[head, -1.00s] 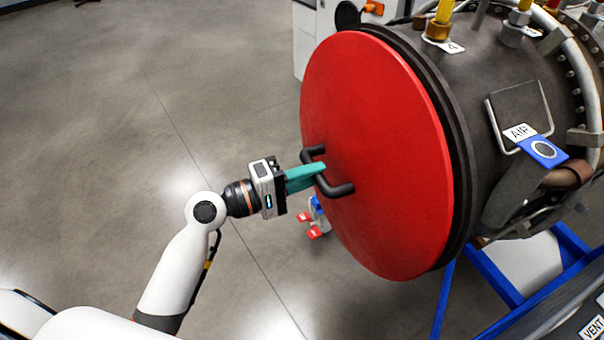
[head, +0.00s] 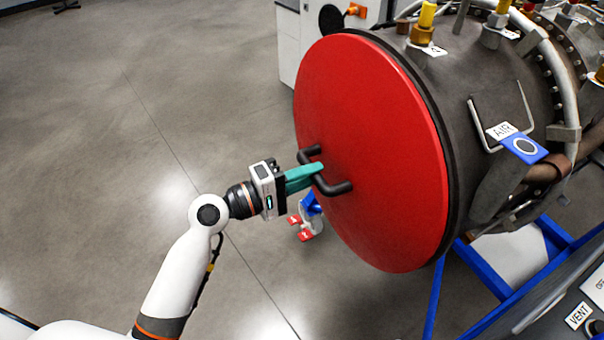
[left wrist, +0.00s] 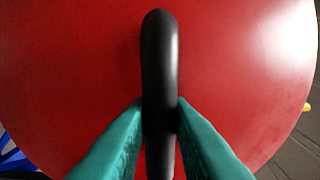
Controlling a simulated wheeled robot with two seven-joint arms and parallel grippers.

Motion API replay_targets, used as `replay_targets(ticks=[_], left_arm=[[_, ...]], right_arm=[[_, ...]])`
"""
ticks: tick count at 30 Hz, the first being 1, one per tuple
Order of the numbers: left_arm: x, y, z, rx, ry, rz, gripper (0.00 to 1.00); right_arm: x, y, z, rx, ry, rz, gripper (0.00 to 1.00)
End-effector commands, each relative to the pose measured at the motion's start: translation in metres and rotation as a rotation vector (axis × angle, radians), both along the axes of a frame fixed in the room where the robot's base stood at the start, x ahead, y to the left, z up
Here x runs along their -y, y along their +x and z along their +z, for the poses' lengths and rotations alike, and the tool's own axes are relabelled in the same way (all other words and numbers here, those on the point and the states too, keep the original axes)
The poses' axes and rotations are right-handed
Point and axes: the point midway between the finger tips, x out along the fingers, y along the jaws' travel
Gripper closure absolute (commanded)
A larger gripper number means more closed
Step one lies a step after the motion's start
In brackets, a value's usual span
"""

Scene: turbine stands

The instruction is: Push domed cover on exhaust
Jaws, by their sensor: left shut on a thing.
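The domed cover (head: 375,120) is a large red disc with a black bar handle (head: 335,187) at its middle. It stands upright against the round end of the dark turbine casing (head: 480,110), the exhaust end. In the head view, little or no gap shows between the cover's rim and the casing. My left gripper (head: 312,175), with teal fingers, is shut on the handle. In the left wrist view, the fingers (left wrist: 160,115) press both sides of the black handle (left wrist: 160,60), with the red cover (left wrist: 80,60) filling the background. My right gripper is not in view.
A blue stand frame (head: 490,272) carries the turbine. Open grey floor (head: 90,160) lies to the left.

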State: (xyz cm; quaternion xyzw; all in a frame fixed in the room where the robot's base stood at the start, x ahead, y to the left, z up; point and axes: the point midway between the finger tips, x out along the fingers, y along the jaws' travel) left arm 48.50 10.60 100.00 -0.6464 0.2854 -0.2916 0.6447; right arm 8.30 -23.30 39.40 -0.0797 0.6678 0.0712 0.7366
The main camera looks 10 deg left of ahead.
Motion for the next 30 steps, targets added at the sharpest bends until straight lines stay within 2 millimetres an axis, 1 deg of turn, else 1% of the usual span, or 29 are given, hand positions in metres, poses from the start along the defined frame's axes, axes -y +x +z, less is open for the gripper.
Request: replay_targets(ticks=[1, 6, 7, 11, 12, 17, 19, 30], left_arm=[[0.0018, 0.0011, 0.0051, 0.011, -0.009, 0.001, 1.00], [0.0022, 0.0013, 0.0061, 0.012, -0.011, 0.001, 1.00], [0.0023, 0.0012, 0.0063, 0.013, -0.011, 0.001, 0.79], [0.0022, 0.0011, 0.0060, 0.013, -0.010, 0.001, 0.58], [0.0019, 0.0011, 0.0056, 0.012, -0.009, 0.001, 0.55], [0.0014, 0.0007, 0.0046, 0.009, -0.008, 0.001, 0.55], [0.0012, 0.0006, 0.0022, 0.005, -0.004, 0.000, 0.48], [0.0008, 0.0004, 0.0033, 0.007, -0.005, 0.001, 0.48]], right_arm=[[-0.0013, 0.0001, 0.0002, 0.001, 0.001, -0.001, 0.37], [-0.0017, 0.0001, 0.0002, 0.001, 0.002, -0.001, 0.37], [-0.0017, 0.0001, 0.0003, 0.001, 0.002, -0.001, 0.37], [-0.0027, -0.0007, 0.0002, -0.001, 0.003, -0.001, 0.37], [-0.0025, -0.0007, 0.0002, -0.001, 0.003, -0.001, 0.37], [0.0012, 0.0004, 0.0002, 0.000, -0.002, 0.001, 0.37], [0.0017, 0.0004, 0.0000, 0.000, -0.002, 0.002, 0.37], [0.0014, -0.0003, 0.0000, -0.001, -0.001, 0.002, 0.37]])
